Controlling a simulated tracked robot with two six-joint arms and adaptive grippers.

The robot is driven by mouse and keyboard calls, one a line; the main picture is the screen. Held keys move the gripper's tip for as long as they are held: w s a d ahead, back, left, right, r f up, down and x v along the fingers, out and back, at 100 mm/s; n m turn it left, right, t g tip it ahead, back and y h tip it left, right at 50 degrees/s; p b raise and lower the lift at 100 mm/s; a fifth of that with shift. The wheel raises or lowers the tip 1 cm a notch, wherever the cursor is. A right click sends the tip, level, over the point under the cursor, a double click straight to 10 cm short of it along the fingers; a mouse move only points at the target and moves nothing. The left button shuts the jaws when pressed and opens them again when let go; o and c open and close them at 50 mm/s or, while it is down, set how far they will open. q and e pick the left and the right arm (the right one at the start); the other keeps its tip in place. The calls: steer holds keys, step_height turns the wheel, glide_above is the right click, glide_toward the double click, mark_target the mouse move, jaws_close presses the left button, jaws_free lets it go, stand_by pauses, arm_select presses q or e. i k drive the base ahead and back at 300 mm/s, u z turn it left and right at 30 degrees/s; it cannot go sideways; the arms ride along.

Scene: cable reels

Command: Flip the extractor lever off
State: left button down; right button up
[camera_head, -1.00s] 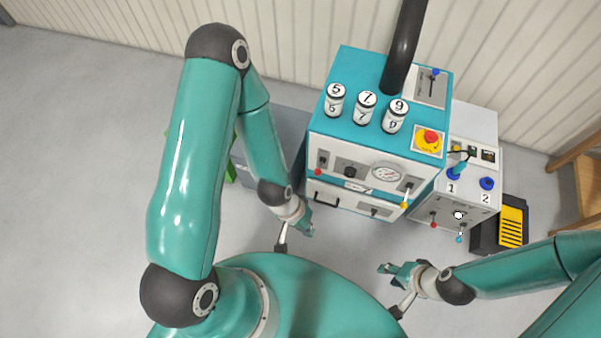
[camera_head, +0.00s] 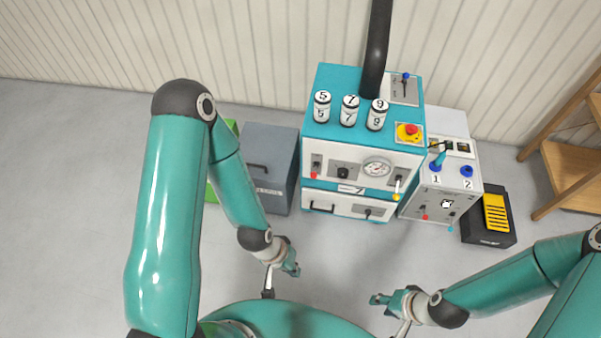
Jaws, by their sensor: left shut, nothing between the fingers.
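A teal and white machine (camera_head: 350,158) stands by the wall with a black duct (camera_head: 376,50) rising from its top. A blue-knobbed lever (camera_head: 405,77) is on a grey plate beside the duct, its knob toward the wall. No label readable here shows which one is the extractor lever. My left gripper (camera_head: 293,270) is shut and empty, low in front of the machine. My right gripper (camera_head: 376,299) is further right, apart from everything; its fingers are too small to judge.
Several numbered canisters (camera_head: 349,110) and a red stop button (camera_head: 411,130) are on the machine's top. A grey box (camera_head: 432,190) with small levers, a black and yellow unit (camera_head: 495,212) and a wooden shelf (camera_head: 570,170) are at right. A grey cabinet (camera_head: 270,170) is at left. Floor in front is clear.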

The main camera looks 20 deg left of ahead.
mark_target(313, 175)
steer(key=z, duration=0.15)
steer(key=i, duration=0.95)
steer(key=u, duration=0.05)
